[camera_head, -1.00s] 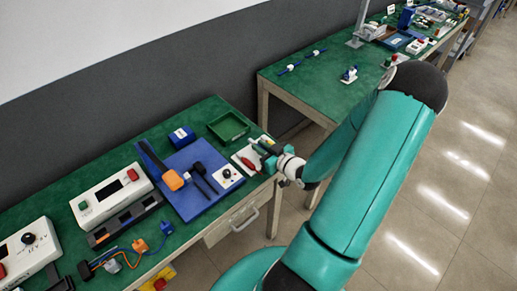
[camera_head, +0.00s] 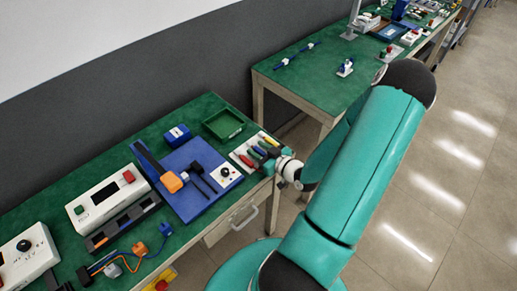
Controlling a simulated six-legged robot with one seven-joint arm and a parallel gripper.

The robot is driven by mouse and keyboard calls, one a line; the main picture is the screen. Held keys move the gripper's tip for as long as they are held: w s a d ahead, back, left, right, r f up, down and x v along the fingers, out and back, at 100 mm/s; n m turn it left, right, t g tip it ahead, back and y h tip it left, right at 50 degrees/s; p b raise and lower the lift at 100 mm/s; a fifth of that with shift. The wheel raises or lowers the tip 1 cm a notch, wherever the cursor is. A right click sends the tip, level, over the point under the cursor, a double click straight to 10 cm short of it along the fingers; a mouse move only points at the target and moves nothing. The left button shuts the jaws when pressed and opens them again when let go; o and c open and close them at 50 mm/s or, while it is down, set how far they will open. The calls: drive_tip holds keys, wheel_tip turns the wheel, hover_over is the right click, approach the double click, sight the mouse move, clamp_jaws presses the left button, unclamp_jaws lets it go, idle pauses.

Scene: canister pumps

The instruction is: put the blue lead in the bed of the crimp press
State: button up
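A blue base plate (camera_head: 203,196) lies on the near green bench. It carries a long dark lever, an orange block (camera_head: 171,182), a black part and a white panel with a dark knob (camera_head: 226,173); it may be the crimp press, but its bed is not clear. A white tray (camera_head: 238,156) at the bench's right end holds several slim coloured pieces, one of them blue (camera_head: 259,150); I cannot tell whether that is the blue lead. My gripper (camera_head: 268,162) is at the tray's right edge, partly over the pieces. Its fingers are too small to read.
A green open bin (camera_head: 223,124) and a blue box (camera_head: 177,134) stand behind the plate. White instrument boxes (camera_head: 107,195), a dark trough (camera_head: 124,222) and blue and orange cables (camera_head: 140,249) are at left. A second green bench (camera_head: 318,75) stands beyond a gap.

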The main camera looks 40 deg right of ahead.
idle(0.3)
drive_tip(key=s+r, duration=0.2)
drive_tip(key=s, duration=1.1)
drive_tip(key=shift+s+d, duration=0.15)
drive_tip(key=shift+s, duration=0.15)
